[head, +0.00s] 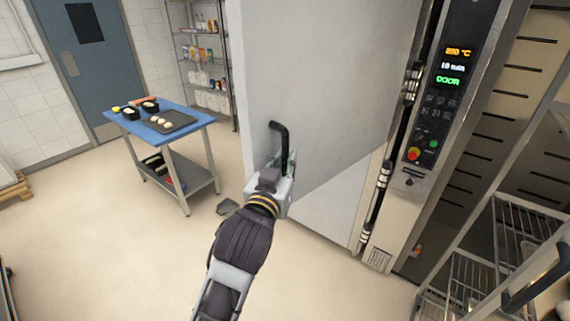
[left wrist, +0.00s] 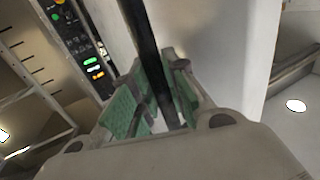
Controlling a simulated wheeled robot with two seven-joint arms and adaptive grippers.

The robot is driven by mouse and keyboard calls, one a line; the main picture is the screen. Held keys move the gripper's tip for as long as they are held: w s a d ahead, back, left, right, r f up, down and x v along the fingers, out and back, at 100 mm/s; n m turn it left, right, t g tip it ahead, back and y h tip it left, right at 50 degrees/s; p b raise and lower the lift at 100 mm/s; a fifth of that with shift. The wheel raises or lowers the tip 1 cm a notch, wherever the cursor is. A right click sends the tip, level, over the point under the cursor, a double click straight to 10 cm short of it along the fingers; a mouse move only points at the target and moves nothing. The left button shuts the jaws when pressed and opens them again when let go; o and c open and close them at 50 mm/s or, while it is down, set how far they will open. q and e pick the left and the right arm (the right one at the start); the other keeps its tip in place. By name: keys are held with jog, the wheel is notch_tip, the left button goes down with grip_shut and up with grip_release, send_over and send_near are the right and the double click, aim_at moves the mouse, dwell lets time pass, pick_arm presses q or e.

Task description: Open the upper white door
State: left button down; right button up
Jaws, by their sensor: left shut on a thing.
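The upper white door (head: 325,75) is a large pale panel filling the middle of the head view, with the control panel to its right. Its black bar handle (head: 281,130) is near the door's left edge. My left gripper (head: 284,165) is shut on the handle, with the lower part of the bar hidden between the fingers. In the left wrist view the black handle (left wrist: 141,30) runs down between the green-padded fingers (left wrist: 155,95). A lighter wedge-shaped area shows below the door; I cannot tell exactly how far the door stands open. My right gripper is out of view.
The control panel (head: 440,110) has lit displays. Metal racks (head: 465,280) stand at the lower right. A blue-topped table (head: 200,113) with a dark tray and containers stands at the left, before a shelf rack (head: 205,60). The floor (head: 110,240) at left is mostly clear.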

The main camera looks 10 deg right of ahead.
pick_arm(q)
jog(key=shift+r, duration=0.1)
jog(key=c, duration=1.4)
grip_release()
jog(key=shift+v, duration=3.75)
jog(key=shift+w+a, duration=0.1)
